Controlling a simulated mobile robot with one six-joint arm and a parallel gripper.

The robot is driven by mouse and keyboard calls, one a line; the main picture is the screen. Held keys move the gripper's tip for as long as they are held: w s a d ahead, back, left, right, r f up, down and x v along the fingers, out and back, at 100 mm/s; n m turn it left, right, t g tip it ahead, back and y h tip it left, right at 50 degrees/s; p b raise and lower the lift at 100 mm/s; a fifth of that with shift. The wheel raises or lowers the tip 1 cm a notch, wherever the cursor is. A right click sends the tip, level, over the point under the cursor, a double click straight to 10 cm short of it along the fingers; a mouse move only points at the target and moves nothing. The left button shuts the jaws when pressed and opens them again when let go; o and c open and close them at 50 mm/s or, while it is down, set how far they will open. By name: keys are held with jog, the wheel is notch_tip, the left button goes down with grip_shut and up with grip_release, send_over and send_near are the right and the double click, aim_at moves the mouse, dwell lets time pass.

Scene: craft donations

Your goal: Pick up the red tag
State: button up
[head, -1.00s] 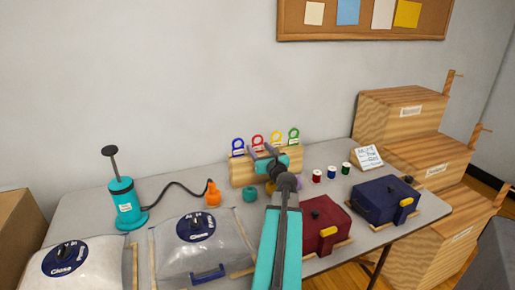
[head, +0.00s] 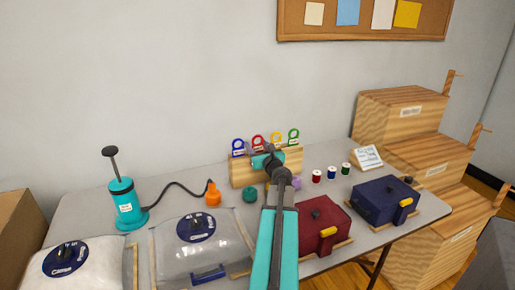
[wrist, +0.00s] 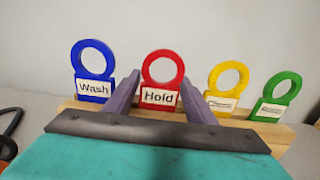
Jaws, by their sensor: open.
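The red tag (wrist: 160,97) is a ring with a white label reading "Hold". It stands upright in a wooden holder (wrist: 64,106), between the blue tag (wrist: 92,93) and the yellow tag (wrist: 221,104); its ring also shows in the head view (head: 257,140). My gripper (wrist: 161,78) is open and empty, its two purple-grey fingers on either side of the red tag's label in the wrist view. I cannot tell whether either finger touches it. In the head view my gripper (head: 268,150) is at the holder, partly hidden by my arm.
The green tag (wrist: 277,98) is at the holder's right. On the table, a teal pump (head: 124,205) stands left, with clear bags (head: 177,262) in front. A maroon box (head: 312,217), a navy box (head: 378,199) and thread spools (head: 331,173) are right.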

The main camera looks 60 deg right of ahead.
jog(key=shift+x, duration=1.2)
jog(key=shift+c, duration=0.3)
jog(key=c, duration=0.7)
